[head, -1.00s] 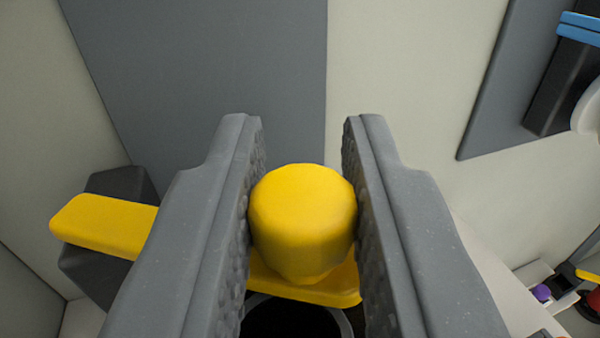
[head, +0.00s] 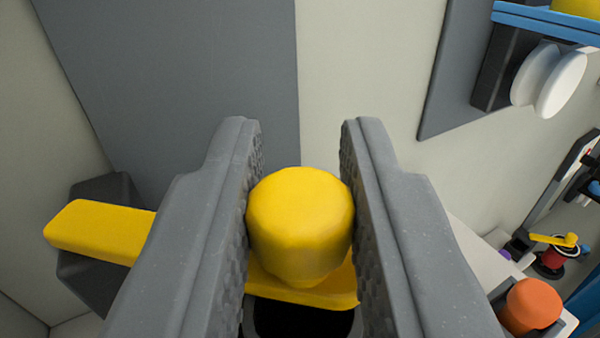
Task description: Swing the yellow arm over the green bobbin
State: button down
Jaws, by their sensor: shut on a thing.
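The yellow arm (head: 98,230) is a flat bar that runs from a dark grey pivot block (head: 105,190) at the left, behind my left finger, to a round yellow knob (head: 300,222) at its right end. My gripper (head: 302,215) is shut on this knob, one finger on each side. Below the knob end is a dark round opening (head: 300,320), mostly hidden by the bar and fingers. No green bobbin can be made out in this view.
A grey panel (head: 180,70) covers the pale wall behind. At the upper right a white spool (head: 560,82) sits under a blue bar (head: 545,22). At the lower right are an orange knob (head: 533,303) and a farther small yellow arm (head: 552,240) above a red bobbin (head: 552,260).

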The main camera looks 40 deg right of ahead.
jog(key=shift+a, duration=0.1)
jog(key=c, duration=1.3)
grip_release()
